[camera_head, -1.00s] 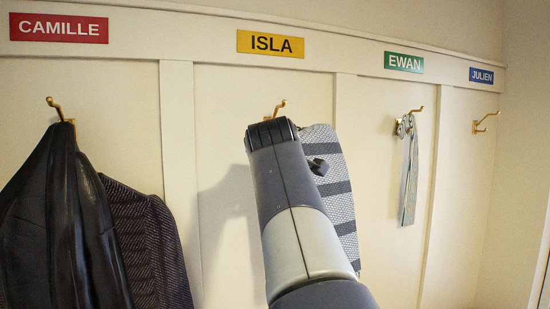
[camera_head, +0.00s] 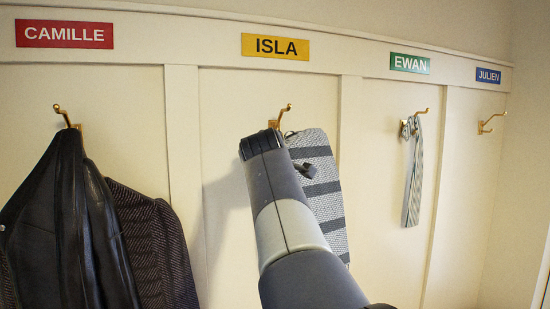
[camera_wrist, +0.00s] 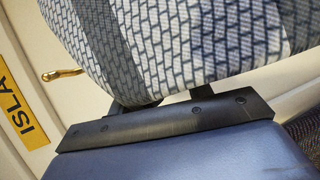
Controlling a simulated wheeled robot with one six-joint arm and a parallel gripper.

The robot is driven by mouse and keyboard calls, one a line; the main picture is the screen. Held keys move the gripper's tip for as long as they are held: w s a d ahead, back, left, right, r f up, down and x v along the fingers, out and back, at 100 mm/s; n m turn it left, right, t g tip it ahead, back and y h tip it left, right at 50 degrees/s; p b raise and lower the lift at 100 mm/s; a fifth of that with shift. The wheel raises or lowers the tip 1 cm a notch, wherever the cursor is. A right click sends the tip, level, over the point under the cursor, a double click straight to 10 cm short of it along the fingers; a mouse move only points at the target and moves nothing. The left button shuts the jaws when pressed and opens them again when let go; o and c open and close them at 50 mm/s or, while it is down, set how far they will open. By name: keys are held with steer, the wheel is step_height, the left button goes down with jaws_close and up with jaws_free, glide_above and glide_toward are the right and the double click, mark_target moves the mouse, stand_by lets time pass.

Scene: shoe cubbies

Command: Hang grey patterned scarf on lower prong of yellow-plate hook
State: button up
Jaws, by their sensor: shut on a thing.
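The grey patterned scarf (camera_head: 325,200), with dark stripes, hangs in front of the panel under the yellow ISLA plate (camera_head: 275,46). In the wrist view the scarf (camera_wrist: 180,45) fills the top, and my gripper (camera_wrist: 160,100) is shut on it. The brass hook (camera_head: 284,114) below the plate shows its upper prong; its lower part is mostly hidden behind my arm and the scarf. The prong tip (camera_wrist: 62,74) shows left of the scarf in the wrist view, with the plate (camera_wrist: 20,108) beyond. I cannot tell whether the scarf touches the lower prong.
A black jacket (camera_head: 65,220) and a dark patterned garment (camera_head: 150,240) hang at the red CAMILLE plate (camera_head: 64,34). A thin grey strap-like item (camera_head: 413,180) hangs from the hook under the green EWAN plate (camera_head: 410,63). The JULIEN hook (camera_head: 490,122) is empty.

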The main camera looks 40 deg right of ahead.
steer(key=w+d+f, duration=0.1)
steer(key=w, duration=0.5)
steer(key=shift+w+d+f, duration=0.2)
steer(key=shift+w+d, duration=0.15)
stand_by(0.5)
stand_by(0.4)
steer(key=o, duration=1.5)
steer(key=shift+o, duration=0.2)
steer(key=b+v, duration=0.3)
steer(key=v, duration=0.7)
steer(key=shift+s+a, duration=0.3)
steer(key=shift+w, duration=0.1)
